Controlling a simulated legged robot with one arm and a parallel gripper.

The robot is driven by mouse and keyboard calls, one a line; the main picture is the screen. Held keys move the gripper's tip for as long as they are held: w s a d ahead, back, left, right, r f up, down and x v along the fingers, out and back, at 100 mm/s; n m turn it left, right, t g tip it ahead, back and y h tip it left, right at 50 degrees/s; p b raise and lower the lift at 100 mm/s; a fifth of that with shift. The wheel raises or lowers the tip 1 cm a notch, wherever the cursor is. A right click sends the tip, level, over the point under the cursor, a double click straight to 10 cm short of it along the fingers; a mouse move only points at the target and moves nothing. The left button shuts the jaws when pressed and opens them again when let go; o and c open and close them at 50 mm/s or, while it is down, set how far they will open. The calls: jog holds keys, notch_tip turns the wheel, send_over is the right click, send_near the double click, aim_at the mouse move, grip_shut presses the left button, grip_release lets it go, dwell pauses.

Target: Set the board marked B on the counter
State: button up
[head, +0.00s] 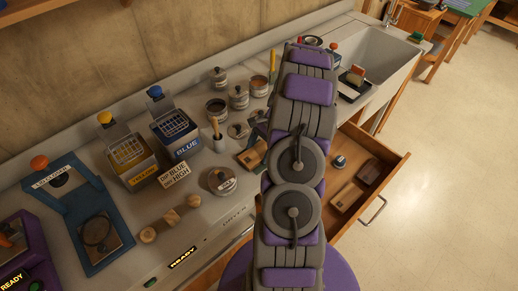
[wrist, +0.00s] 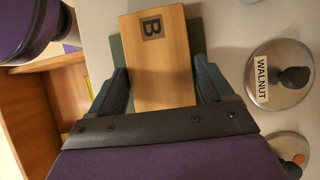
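The board marked B (wrist: 160,55) is a flat, light wooden block with a dark B label. In the wrist view it lies between the two fingers of my gripper (wrist: 162,85), which appear to touch its sides. A dark green patch (wrist: 118,60) shows beneath and beside it. In the head view the board (head: 254,154) is at the counter (head: 205,225), just left of my arm, which hides much of my gripper. Whether the board rests on the surface or hangs just above it is hard to tell.
An open drawer (head: 395,181) with wooden pieces stands right of my arm. A lidded tin marked WALNUT (wrist: 280,75) is close to the right finger. Yellow and blue bins (head: 132,160), several pots and a brush cup (head: 218,140) crowd the counter's left. A sink (head: 375,55) is behind.

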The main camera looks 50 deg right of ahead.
jog(key=shift+o, duration=1.2)
jog(key=shift+a, duration=0.25)
jog(key=shift+r, duration=0.1)
jog(key=w+p+v, duration=0.1)
jog(key=p+v, duration=0.1)
jog(key=v, duration=1)
jog(key=s+a+r+n+g+h, duration=0.1)
jog(key=a+r+n, duration=0.5)
jog(key=a, duration=0.7)
jog(key=s+a+r+n+g+h, duration=0.1)
jog(key=a+r+n, duration=0.3)
jog(key=a+r, duration=0.65)
jog(key=s+a+n+h, duration=0.2)
jog(key=s+a+n, duration=0.2)
jog(key=s+a, duration=0.3)
jog(key=s+a+f+n+h, duration=0.1)
jog(key=s+a+n, duration=0.4)
jog(key=s, duration=0.7)
jog(key=shift+a+h, duration=0.5)
jog(key=shift+a, duration=0.5)
